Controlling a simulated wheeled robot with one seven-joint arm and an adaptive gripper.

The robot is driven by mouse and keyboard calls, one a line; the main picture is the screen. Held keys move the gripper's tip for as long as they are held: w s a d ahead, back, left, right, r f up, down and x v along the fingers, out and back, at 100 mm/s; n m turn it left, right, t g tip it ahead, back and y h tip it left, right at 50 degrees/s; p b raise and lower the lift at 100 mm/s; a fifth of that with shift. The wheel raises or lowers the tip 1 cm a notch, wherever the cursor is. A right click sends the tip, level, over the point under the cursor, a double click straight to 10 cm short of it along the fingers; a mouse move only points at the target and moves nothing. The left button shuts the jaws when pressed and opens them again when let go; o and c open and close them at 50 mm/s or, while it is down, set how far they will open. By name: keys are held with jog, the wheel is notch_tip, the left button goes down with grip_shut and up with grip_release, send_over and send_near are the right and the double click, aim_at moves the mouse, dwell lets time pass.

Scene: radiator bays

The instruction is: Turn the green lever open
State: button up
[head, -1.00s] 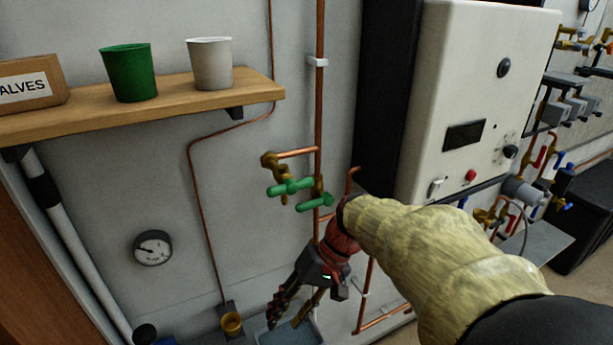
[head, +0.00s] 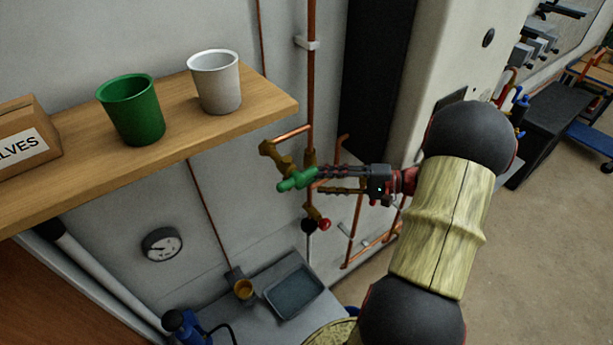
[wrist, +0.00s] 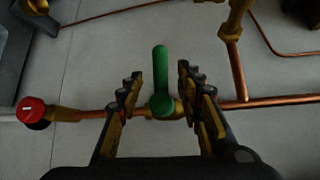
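The green lever (head: 297,180) sits on a brass valve on the copper pipework below the shelf, partly hidden by my gripper in the head view. In the wrist view the green lever (wrist: 160,68) shows as a long handle with a round hub, on a brass body in a copper pipe. My gripper (head: 328,181) points left at the lever in the head view. In the wrist view my gripper (wrist: 158,78) is open, with one finger on each side of the lever. I see gaps on both sides; whether the tips reach past the hub I cannot tell.
A red knob (head: 324,224) is just below the lever. A wooden shelf (head: 225,122) with a green cup (head: 132,110), a white cup (head: 215,82) and a box (head: 25,135) juts out at left. A grey tray (head: 294,291) is below. The boiler casing (head: 440,60) stands at right.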

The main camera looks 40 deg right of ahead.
aim_at(313, 181)
jog(key=p+x, duration=0.1)
jog(key=x, duration=0.4)
jog(key=shift+w+a, duration=0.2)
jog(key=shift+a, duration=0.05)
jog(key=c, duration=0.3)
grip_shut()
dwell(0.5)
